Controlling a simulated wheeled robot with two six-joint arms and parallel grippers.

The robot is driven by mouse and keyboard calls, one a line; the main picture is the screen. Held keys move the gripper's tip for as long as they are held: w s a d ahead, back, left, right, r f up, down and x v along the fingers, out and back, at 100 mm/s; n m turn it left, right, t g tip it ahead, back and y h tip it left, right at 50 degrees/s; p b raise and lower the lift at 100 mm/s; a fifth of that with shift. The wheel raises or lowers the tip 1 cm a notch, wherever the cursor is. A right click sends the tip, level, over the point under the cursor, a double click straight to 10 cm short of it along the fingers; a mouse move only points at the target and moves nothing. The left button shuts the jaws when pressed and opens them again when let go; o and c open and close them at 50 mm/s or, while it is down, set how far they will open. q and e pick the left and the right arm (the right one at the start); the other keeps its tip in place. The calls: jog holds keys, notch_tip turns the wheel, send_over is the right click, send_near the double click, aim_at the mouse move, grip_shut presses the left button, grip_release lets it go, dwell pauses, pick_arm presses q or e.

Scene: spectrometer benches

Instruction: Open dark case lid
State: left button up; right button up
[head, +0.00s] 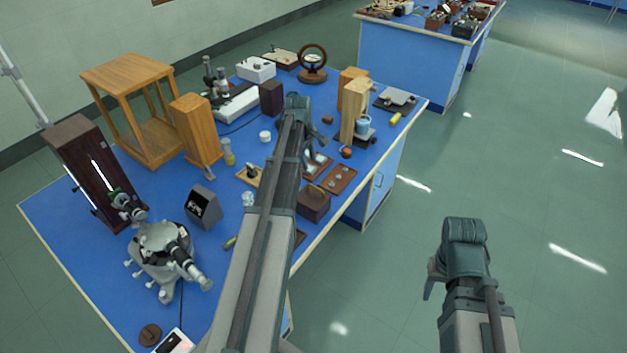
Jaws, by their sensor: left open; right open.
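A small dark brown case (313,204) sits near the front edge of the blue bench, just right of my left forearm. Its lid looks shut, and my arm hides part of its left side. My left gripper (312,142) is open above the middle of the bench, further back than the case and apart from it. No held object shows in it. My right gripper (432,279) is open over the green floor, right of the bench, away from the case and empty.
Flat brown wooden pieces (340,178) lie right behind the case. A spectrometer (165,250), a tall dark box (85,160) and a wooden frame (128,75) crowd the left of the bench (60,215). A wooden block (352,108) stands behind. The floor at right is free.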

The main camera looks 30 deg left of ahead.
pick_arm(q)
jog(key=shift+f, duration=0.15)
jog(key=b, duration=1.4)
send_over(313, 193)
notch_tip(313, 193, down, 13)
jog(key=shift+d+f, duration=0.1)
jog(key=shift+f, duration=0.1)
jog(key=shift+c, duration=0.2)
grip_shut()
